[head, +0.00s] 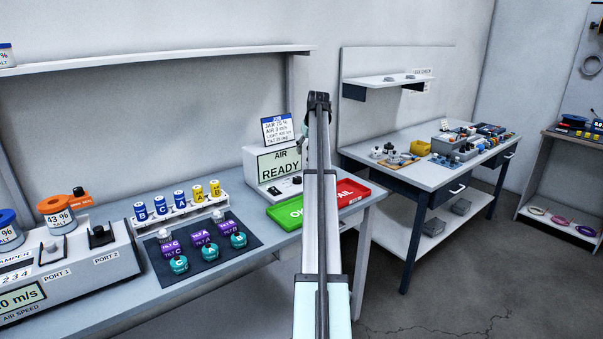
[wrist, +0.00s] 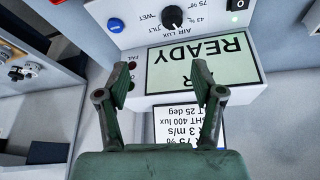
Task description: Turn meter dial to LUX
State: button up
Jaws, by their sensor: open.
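The meter (head: 251,172) is a white box on the left bench with a pale green screen reading AIR READY. Its screen (wrist: 170,75) appears upside down in the wrist view. The black meter dial (wrist: 172,16) is at the top of the wrist view, with small printed labels around it, LUX among them. I cannot tell exactly where its pointer aims. My gripper (wrist: 158,93) is open and empty, its two green fingers over the meter's screen area and apart from the dial. In the head view my arm mostly hides the gripper.
A sign card (head: 277,130) stands behind the meter. Green (head: 285,216) and red (head: 350,190) trays lie in front and right of it. A dark mat (head: 205,262) with several sensors lies to the left. A second bench (head: 433,175) stands further right.

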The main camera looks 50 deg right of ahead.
jog(key=a, duration=0.1)
jog(key=p, duration=0.2)
send_near(297, 178)
jog(key=shift+y, duration=0.3)
jog(key=x, duration=0.9)
jog(key=shift+d, duration=0.4)
jog(key=c, duration=1.1)
